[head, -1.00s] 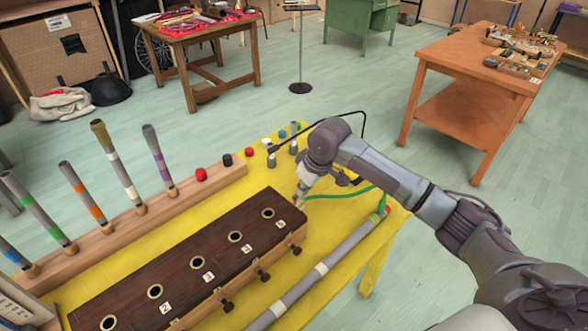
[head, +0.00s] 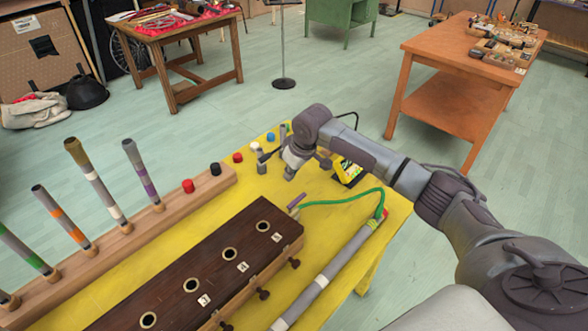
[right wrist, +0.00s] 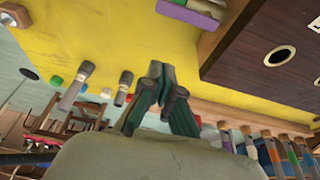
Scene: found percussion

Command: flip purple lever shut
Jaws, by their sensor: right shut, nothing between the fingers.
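The purple lever (head: 297,201) is at the far right end of the dark wooden block, where the green hose starts. It also shows at the top edge of the right wrist view (right wrist: 206,8), partly cut off. I cannot tell whether it stands open or shut. My right gripper (head: 289,174) is shut and empty above the yellow table, beyond the lever and apart from it. Its closed fingers show in the right wrist view (right wrist: 161,72). My left gripper is in neither view.
The dark block with round holes (head: 200,268) and a grey tube (head: 335,270) lie on the yellow table (head: 345,207). Striped tubes stand in a wooden rail (head: 150,221) at left. Small grey-handled items and coloured caps (head: 271,137) are near the gripper. A black-and-yellow device (head: 350,171) sits behind my arm.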

